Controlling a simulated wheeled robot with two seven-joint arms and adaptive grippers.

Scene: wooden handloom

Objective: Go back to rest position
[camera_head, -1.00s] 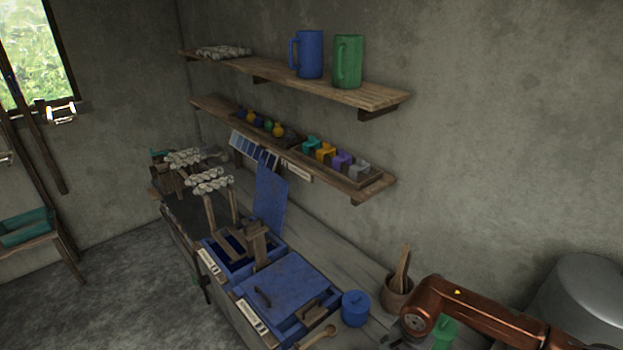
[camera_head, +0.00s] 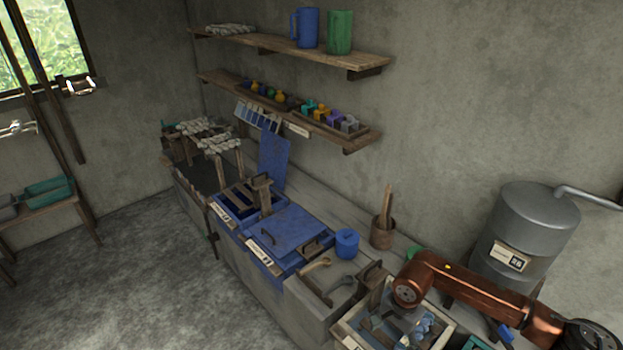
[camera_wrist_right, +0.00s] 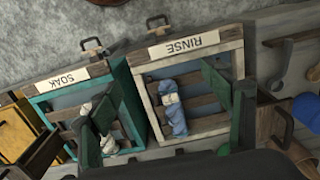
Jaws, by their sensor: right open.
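My right arm (camera_head: 470,293), copper-brown, reaches in from the lower right of the head view over a pale-framed bin (camera_head: 447,335). Its gripper fingers are hard to make out there. In the right wrist view my right gripper (camera_wrist_right: 163,122) is open, its two dark green fingers wide apart. Between and beyond them lies a blue yarn bundle (camera_wrist_right: 175,120) with a white band, on the slats of the bin labelled RINSE (camera_wrist_right: 187,45). The yarn is not gripped. My left gripper is not in view.
The teal-framed SOAK bin (camera_wrist_right: 65,85), with pale yarn, stands beside RINSE. A blue lidded vat (camera_head: 290,228), small blue pot (camera_head: 346,243) and tool cup (camera_head: 383,232) line the bench. A metal tank (camera_head: 535,230) stands at right. A shelf (camera_head: 345,62) holds mugs. The floor is clear.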

